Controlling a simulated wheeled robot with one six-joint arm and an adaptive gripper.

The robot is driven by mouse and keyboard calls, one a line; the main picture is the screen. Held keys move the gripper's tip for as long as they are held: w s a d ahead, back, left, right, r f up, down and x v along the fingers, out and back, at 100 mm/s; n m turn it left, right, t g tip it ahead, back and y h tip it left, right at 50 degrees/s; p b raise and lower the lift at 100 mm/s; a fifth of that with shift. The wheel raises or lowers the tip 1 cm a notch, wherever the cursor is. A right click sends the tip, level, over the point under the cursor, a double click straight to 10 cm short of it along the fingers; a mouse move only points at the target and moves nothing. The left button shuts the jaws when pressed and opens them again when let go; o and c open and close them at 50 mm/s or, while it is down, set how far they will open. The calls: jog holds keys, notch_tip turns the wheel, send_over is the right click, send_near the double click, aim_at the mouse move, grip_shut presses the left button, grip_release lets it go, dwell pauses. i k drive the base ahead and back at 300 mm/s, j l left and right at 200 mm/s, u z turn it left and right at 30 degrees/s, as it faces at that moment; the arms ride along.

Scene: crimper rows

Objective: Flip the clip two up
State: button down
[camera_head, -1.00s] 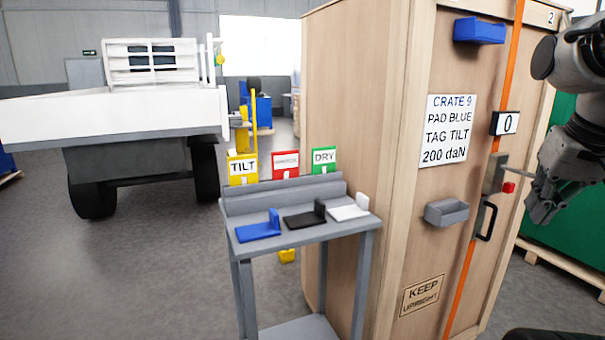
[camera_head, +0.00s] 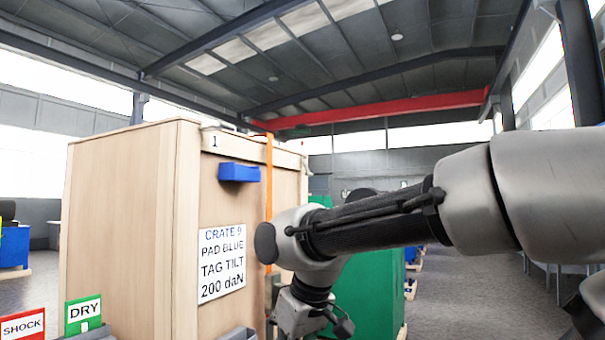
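A wooden crate (camera_head: 120,210) stands left of centre. Its sign (camera_head: 222,262) reads CRATE 9, PAD BLUE, TAG TILT, 200 daN. The number 1 (camera_head: 215,141) shows at the crate's upper left front corner. An orange strap (camera_head: 269,190) runs over the top and down the front, partly behind my arm. I cannot make out a clip marked two in this view. My gripper (camera_head: 315,328) hangs low in front of the crate's right side, cut off by the bottom edge. Its fingertips are not clear, so I cannot tell whether it is open or shut.
A blue holder (camera_head: 238,173) is fixed high on the crate front. DRY (camera_head: 83,312) and SHOCK (camera_head: 22,326) tag holders show at lower left. A green container (camera_head: 370,290) stands behind my arm. Open floor (camera_head: 460,300) lies to the right.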

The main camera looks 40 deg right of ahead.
aim_at(308, 173)
jog(key=i+l+z, duration=0.2)
jog(key=z, duration=0.15)
jog(key=i+l+z, duration=0.2)
jog(key=z, duration=0.2)
jog(key=i+l+z, duration=0.1)
jog(key=i+z, duration=0.25)
